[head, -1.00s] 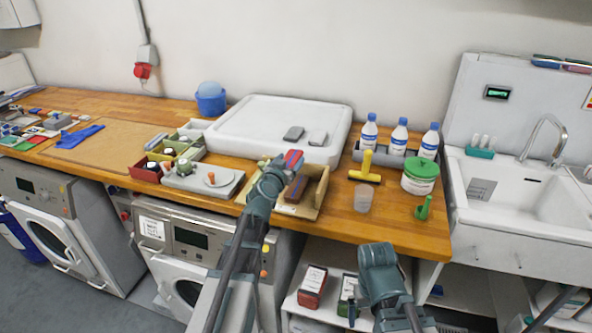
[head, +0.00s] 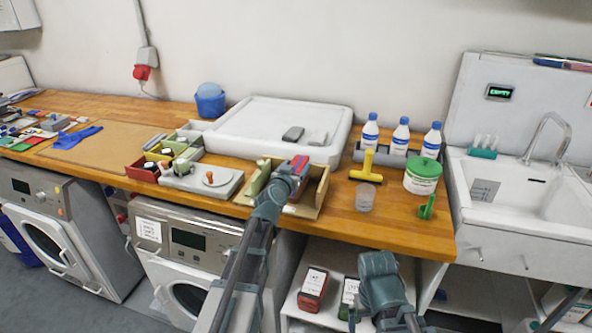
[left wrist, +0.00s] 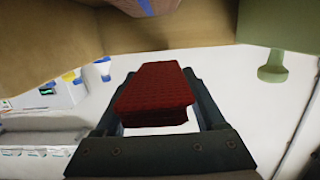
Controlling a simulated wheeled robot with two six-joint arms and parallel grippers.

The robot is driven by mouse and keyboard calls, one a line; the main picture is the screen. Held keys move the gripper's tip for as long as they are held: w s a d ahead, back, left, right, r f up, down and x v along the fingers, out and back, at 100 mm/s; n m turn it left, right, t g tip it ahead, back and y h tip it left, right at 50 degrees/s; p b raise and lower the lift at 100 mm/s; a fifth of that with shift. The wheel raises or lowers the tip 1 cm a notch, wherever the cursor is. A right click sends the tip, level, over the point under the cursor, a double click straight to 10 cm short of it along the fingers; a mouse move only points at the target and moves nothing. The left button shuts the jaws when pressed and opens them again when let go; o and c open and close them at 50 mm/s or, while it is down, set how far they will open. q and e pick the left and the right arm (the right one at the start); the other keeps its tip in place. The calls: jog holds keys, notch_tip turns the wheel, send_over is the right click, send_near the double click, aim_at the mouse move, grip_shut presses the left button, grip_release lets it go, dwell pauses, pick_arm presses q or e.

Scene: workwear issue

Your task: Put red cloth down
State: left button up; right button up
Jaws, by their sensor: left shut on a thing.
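The red cloth (left wrist: 155,88) is a folded dark red pad between the fingers of my left gripper in the left wrist view. My left gripper (head: 299,166) is shut on it, over the open wooden box (head: 319,190) at the worktop's front edge. In the head view the cloth (head: 301,161) is a small red patch, partly hidden by the gripper. I cannot tell whether it touches the box. The right arm shows at the bottom of the head view, but its jaws are not visible.
A large white tray (head: 252,112) lies behind the box. To the right are a yellow-handled tool (head: 367,170), a clear cup (head: 365,198) and a green-lidded tub (head: 421,178). Small bins and a grey block tray (head: 222,188) stand left.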

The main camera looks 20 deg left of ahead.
pick_arm(q)
jog(key=shift+f+b, duration=0.6)
jog(key=o, duration=1.3)
jog(key=shift+r, duration=0.1)
